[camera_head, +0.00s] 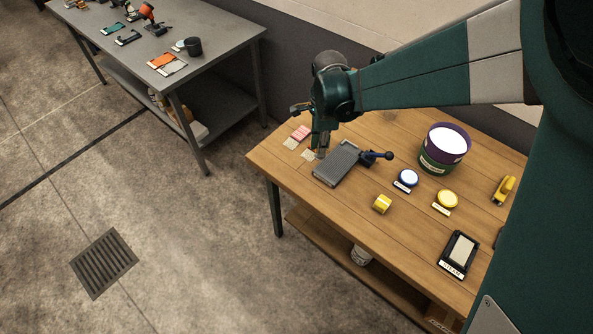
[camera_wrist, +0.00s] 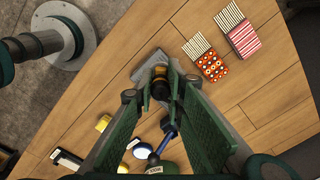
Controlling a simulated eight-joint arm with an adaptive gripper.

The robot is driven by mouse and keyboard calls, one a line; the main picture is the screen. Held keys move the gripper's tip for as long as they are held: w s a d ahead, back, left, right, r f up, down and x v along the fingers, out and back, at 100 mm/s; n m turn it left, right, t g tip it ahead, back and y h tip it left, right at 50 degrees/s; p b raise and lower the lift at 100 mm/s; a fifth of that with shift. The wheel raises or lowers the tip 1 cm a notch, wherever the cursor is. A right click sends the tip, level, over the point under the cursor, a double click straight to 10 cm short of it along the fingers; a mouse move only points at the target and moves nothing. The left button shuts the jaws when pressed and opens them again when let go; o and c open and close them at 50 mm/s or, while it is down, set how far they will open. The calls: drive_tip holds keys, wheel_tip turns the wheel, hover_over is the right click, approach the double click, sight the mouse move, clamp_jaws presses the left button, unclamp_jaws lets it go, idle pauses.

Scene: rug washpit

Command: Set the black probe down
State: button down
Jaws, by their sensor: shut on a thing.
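The black probe (camera_wrist: 160,88), a dark cylinder with a yellow-orange band, is between the fingers of my gripper (camera_wrist: 160,98) in the wrist view. The fingers are shut on it. In the head view my gripper (camera_head: 321,142) points down over the far left part of the wooden table (camera_head: 345,202), beside a grey ribbed plate (camera_head: 336,163). The probe is mostly hidden by the gripper there. In the wrist view a grey flat piece (camera_wrist: 149,64) shows behind the probe. I cannot tell whether the probe touches anything below it.
Patterned red boxes (camera_wrist: 244,40) and striped pieces (camera_wrist: 196,46) lie near the gripper. A blue-handled tool (camera_head: 375,157), a yellow roll (camera_head: 382,204), a blue-rimmed disc (camera_head: 407,178), a yellow disc (camera_head: 447,199) and a purple-green tub (camera_head: 444,148) stand right. Bare wood shows at the front left.

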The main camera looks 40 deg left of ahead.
drive_tip(key=s+a+n, duration=0.1)
drive_tip(key=s+a, duration=0.3)
drive_tip(key=a, duration=0.2)
drive_tip(key=shift+s+a, duration=0.15)
drive_tip(key=shift+a, duration=0.25)
drive_tip(key=shift+f, duration=0.2)
drive_tip(key=shift+f, duration=3)
drive_tip(key=shift+f, duration=0.15)
drive_tip(key=shift+f, duration=1.75)
drive_tip(key=shift+f+b, duration=0.15)
drive_tip(key=shift+b, duration=0.15)
drive_tip(key=c, duration=2.4)
unclamp_jaws()
drive_tip(key=shift+o, duration=0.2)
